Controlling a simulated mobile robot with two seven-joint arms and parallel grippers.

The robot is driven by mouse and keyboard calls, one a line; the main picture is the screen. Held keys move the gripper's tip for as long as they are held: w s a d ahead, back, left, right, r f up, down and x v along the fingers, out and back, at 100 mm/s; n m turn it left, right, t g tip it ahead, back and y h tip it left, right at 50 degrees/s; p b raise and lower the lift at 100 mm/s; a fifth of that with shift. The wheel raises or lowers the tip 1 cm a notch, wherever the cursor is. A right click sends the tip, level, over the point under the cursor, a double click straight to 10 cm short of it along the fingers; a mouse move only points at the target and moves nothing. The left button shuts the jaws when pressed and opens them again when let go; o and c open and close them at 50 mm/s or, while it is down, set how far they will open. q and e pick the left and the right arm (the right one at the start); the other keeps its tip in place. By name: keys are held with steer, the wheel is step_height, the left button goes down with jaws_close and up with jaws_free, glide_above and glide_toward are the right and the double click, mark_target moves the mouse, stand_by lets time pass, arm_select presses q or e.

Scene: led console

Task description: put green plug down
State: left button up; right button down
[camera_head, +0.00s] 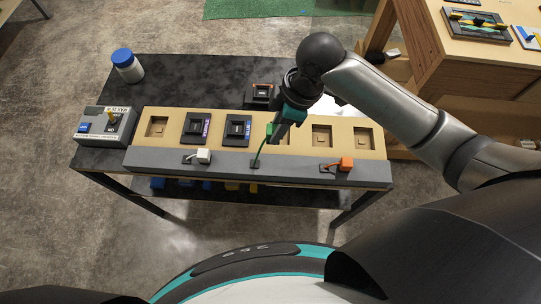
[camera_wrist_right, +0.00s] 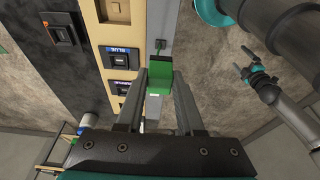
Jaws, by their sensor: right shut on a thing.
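The green plug (camera_head: 269,129) is between the fingers of my right gripper (camera_head: 273,134), above the console's front edge. In the right wrist view, the green plug (camera_wrist_right: 158,82) sits between the two grey fingers of the right gripper (camera_wrist_right: 160,88), which is shut on it. A green cable (camera_head: 258,153) runs from the plug to a small black outlet (camera_head: 254,164) on the console's grey front strip. My left gripper (camera_wrist_right: 244,71) shows only in the right wrist view, at the right, with its fingers apart and empty.
The tan console (camera_head: 205,149) has empty square recesses (camera_head: 322,136) and two dark modules (camera_head: 197,128). A white plug (camera_head: 203,156) and an orange plug (camera_head: 345,163) lie on the grey strip. A grey switch box (camera_head: 105,126), blue-lidded jar (camera_head: 127,65) and another dark module (camera_head: 261,93) stand around it.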

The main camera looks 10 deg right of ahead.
step_height(320, 180, down, 15)
steer(key=shift+r+b, duration=0.1)
steer(key=shift+b, duration=1)
steer(key=c, duration=0.5)
jaws_free()
steer(key=shift+c, duration=0.2)
steer(key=p+v, duration=0.2)
steer(key=v, duration=1)
